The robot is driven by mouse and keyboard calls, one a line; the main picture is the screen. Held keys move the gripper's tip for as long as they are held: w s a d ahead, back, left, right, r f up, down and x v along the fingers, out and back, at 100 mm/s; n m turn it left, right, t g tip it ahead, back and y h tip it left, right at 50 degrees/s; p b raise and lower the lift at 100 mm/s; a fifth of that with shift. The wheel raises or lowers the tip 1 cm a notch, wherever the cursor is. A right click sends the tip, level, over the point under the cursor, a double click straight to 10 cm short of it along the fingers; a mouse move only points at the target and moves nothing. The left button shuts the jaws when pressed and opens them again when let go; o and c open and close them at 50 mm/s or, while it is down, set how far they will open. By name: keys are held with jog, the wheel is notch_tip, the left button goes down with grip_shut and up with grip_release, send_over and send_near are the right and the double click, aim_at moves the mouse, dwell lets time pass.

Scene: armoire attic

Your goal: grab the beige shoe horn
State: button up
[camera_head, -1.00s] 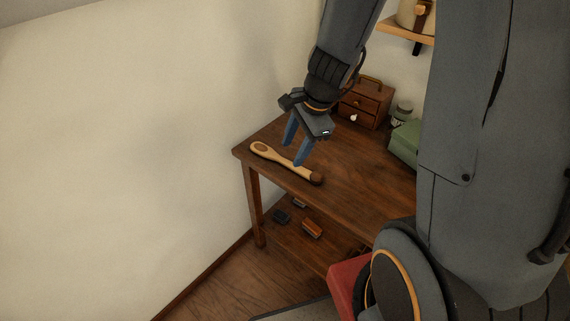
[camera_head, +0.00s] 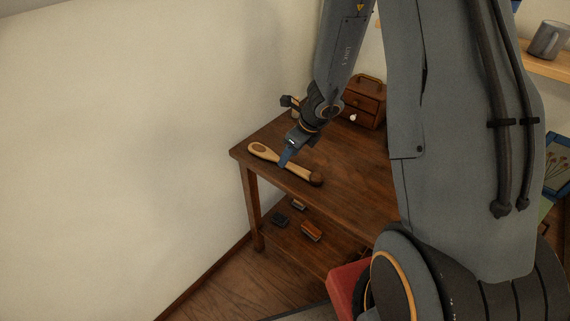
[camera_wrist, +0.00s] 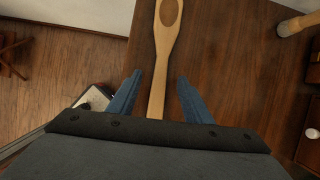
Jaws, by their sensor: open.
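The beige shoe horn (camera_head: 265,152) lies flat near the front edge of the wooden table, with a brown oval at its left end and a dark brown knob at its right end. In the wrist view the shoe horn (camera_wrist: 164,52) runs up and down, between the two blue fingers. My gripper (camera_head: 285,160) is just over its middle. The wrist view shows my gripper (camera_wrist: 159,97) open, one finger on each side of the shoe horn, with nothing visibly held. The knob end is hidden there by the gripper body.
The wooden table (camera_head: 345,165) has a small drawer box (camera_head: 364,104) at the back. A brush-like object (camera_wrist: 297,24) lies to the right in the wrist view. A lower shelf holds a few small items (camera_head: 311,231). The pale wall (camera_head: 110,140) is close on the left.

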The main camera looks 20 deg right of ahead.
jog(key=shift+x, duration=1.4)
jog(key=shift+c, duration=0.4)
grip_shut()
